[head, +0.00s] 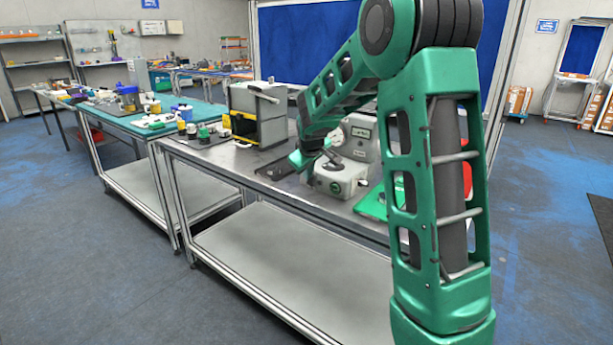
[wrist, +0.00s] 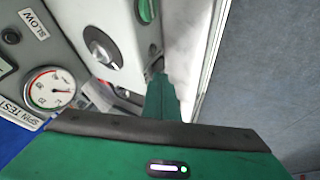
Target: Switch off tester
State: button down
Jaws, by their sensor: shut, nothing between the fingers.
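The tester shows as a light grey box (head: 345,181) on the metal bench, with a round green mark on its front. The same box in the wrist view (wrist: 122,62) carries a silver rotary knob (wrist: 102,47) with a dark rim and a green oval part (wrist: 147,10). Beside it is a grey unit (head: 358,134) with a dial gauge (wrist: 50,90) and labels reading SLOW and SPIN TEST. My gripper (head: 325,156) is shut and empty, low over the box; in the wrist view its tip (wrist: 157,68) is close to the box's edge. Whether it touches is unclear.
A grey and black case with yellow parts (head: 257,113) stands left on the bench (head: 225,158). A green item (head: 371,203) lies right of the box, partly behind my arm. A second bench (head: 119,112) with bottles and small parts stands further left.

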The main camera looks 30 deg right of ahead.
jog(key=a, duration=0.1)
jog(key=s+a, duration=0.1)
jog(key=a, duration=0.1)
jog(key=shift+s+a+r, duration=0.25)
jog(key=shift+a, duration=0.1)
jog(key=s+r, duration=0.4)
jog(key=r, duration=0.4)
jog(key=shift+s+a+r, duration=0.3)
jog(key=shift+a+r, duration=0.1)
jog(key=shift+a, duration=0.05)
jog(key=s+f+m+g+y, duration=0.1)
jog(key=s+f+m+g, duration=0.1)
jog(key=s, duration=1.1)
jog(key=s+a+f+m+g+y, duration=0.1)
jog(key=s+f+m, duration=0.3)
jog(key=s, duration=1)
jog(key=s+a+f+m+g+y, duration=0.1)
jog(key=s+f+m+g, duration=0.2)
jog(key=s, duration=1)
jog(key=shift+s+f+g+y, duration=0.3)
jog(key=shift+s+f, duration=0.1)
jog(key=shift+f, duration=0.3)
